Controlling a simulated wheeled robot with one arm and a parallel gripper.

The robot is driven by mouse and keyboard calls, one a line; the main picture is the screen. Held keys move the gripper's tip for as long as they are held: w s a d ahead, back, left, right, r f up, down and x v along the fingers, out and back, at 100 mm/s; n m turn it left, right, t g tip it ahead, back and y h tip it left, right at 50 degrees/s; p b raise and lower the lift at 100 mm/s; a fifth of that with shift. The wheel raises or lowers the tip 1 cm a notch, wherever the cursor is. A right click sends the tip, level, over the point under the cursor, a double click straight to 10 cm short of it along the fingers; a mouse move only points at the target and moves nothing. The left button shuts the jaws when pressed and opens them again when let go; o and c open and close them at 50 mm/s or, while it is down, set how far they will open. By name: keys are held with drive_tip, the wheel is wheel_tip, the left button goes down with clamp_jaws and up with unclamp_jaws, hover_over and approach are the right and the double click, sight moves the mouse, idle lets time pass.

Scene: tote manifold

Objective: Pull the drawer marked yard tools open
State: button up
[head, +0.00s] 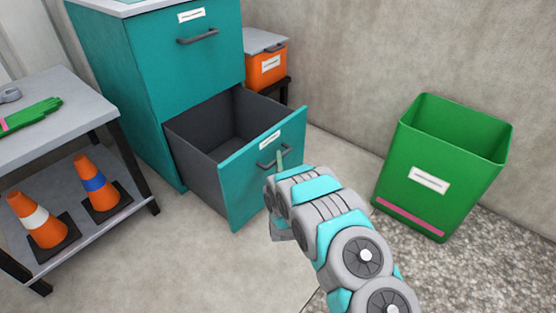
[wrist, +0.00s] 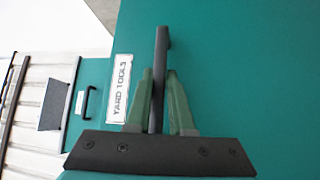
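The teal lower drawer (head: 262,168) stands well out of the teal cabinet (head: 103,62), and its dark grey inside looks empty. Its label (wrist: 119,88) reads YARD TOOLS in the wrist view. The drawer's dark bar handle (wrist: 161,48) lies between the green fingers of my gripper (wrist: 160,90), one on each side and seemingly touching it. In the head view my gripper (head: 279,160) is at the handle on the drawer front, and my arm hides part of it.
The upper drawer (head: 185,65) is shut. A green bin (head: 412,200) stands at the right by the wall. A grey bench (head: 62,105) with gloves on top and two cones (head: 100,195) below is at the left. Bare floor lies before the drawer.

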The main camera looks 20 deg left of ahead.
drive_tip(key=o, duration=0.4)
drive_tip(key=v, duration=0.7)
drive_tip(key=shift+s, duration=0.4)
drive_tip(key=shift+d, duration=0.1)
drive_tip(key=w+d+r+m+g+h+p, duration=0.25)
drive_tip(key=d+r+m+g+h, duration=0.3)
drive_tip(key=d+r+m, duration=0.6)
drive_tip(key=s+d+r+m+g, duration=0.1)
drive_tip(key=s+d+r+g, duration=0.2)
drive_tip(key=s+d, duration=0.3)
drive_tip(key=s+d+r+m+g, duration=0.1)
drive_tip(key=s+d+r+g, duration=0.2)
drive_tip(key=s+d, duration=0.3)
drive_tip(key=s+d+r+m+g, duration=0.2)
drive_tip(key=s+d+r, duration=0.1)
drive_tip(key=s, duration=0.9)
drive_tip(key=s+d+r+m+g+h+p, duration=0.1)
drive_tip(key=s+d+r+m+g, duration=0.2)
drive_tip(key=s, duration=0.9)
drive_tip(key=s+d+r+m+g+h+p, duration=0.1)
drive_tip(key=s+d+r+m+g, duration=0.1)
drive_tip(key=s+d, duration=0.5)
drive_tip(key=s+r+g, duration=0.1)
drive_tip(key=s+r, duration=0.1)
drive_tip(key=s, duration=0.2)
drive_tip(key=shift+s+r, duration=0.2)
drive_tip(key=shift+s, duration=0.2)
